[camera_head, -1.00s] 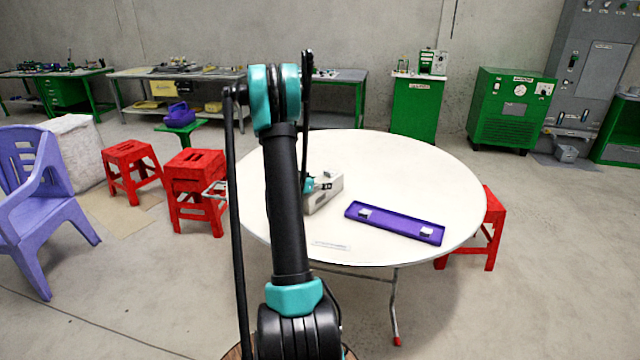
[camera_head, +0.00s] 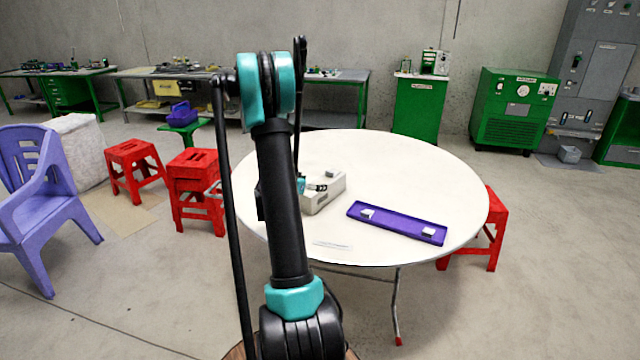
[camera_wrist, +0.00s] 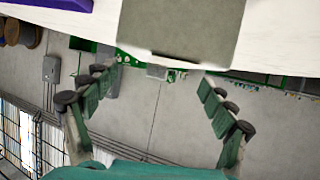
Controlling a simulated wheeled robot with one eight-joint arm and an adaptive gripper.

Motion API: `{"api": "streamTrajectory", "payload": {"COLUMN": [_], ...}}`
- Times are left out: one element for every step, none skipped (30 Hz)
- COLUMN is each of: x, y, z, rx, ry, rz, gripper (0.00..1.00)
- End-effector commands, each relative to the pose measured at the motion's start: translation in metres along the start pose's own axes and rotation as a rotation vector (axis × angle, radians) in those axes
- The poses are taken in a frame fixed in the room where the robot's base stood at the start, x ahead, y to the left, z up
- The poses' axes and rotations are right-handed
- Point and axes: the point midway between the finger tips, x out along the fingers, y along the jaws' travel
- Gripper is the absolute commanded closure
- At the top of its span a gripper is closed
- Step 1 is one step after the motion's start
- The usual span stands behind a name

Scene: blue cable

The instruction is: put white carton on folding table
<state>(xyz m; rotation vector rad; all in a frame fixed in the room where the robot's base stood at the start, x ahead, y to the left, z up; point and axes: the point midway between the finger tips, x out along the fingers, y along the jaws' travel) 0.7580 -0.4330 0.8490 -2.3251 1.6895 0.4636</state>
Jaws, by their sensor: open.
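A pale, off-white box, which looks like the white carton (camera_head: 324,201), stands on the round white folding table (camera_head: 410,170), left of its middle. A small light piece shows at its top. In the wrist view the box shows as a grey block (camera_wrist: 182,28) at the top, against the white table top (camera_wrist: 275,40). My gripper (camera_wrist: 158,76) is open, with its two fingers spread wide and nothing between them. In the head view my gripper (camera_head: 316,187) shows small beside the box, and my arm hides part of it. I cannot tell whether they touch.
A purple tray (camera_head: 392,222) with two small white blocks lies right of the box. A flat label (camera_head: 332,245) lies near the table's front edge. Red stools (camera_head: 195,185) and a purple chair (camera_head: 35,190) stand at the left. The table's back and right are clear.

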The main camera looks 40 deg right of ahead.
Motion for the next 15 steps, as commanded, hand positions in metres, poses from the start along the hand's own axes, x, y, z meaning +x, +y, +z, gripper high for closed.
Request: {"api": "streamTrajectory", "payload": {"x": [-0.011,-0.017,-0.025,-0.030,-0.034,-0.040,-0.044,-0.047,-0.051,-0.053,-0.055,-0.058,-0.060,-0.063,-0.069], "y": [-0.001,-0.001,-0.001,-0.001,-0.001,0.000,0.000,0.000,0.000,0.000,0.000,0.000,0.000,0.001,0.002], "z": [0.000,0.000,0.000,0.000,0.000,0.000,0.000,0.000,0.000,0.000,0.000,0.000,0.000,0.001,0.002], "rx": [-0.002,-0.001,-0.001,-0.001,-0.001,-0.002,-0.001,-0.001,-0.001,0.000,0.000,-0.002,-0.005,-0.011,-0.022], "ry": [0.000,0.001,0.000,0.001,0.001,0.001,0.001,0.000,0.000,0.000,0.000,-0.002,-0.005,-0.012,-0.026], "rz": [-0.003,-0.003,-0.002,-0.002,-0.003,-0.003,-0.002,-0.001,-0.001,-0.001,-0.002,-0.002,-0.003,-0.005,-0.010], "gripper": [0.16,0.16,0.16,0.16,0.16,0.16,0.16,0.16,0.16,0.16,0.16,0.16,0.16,0.16,0.16]}}
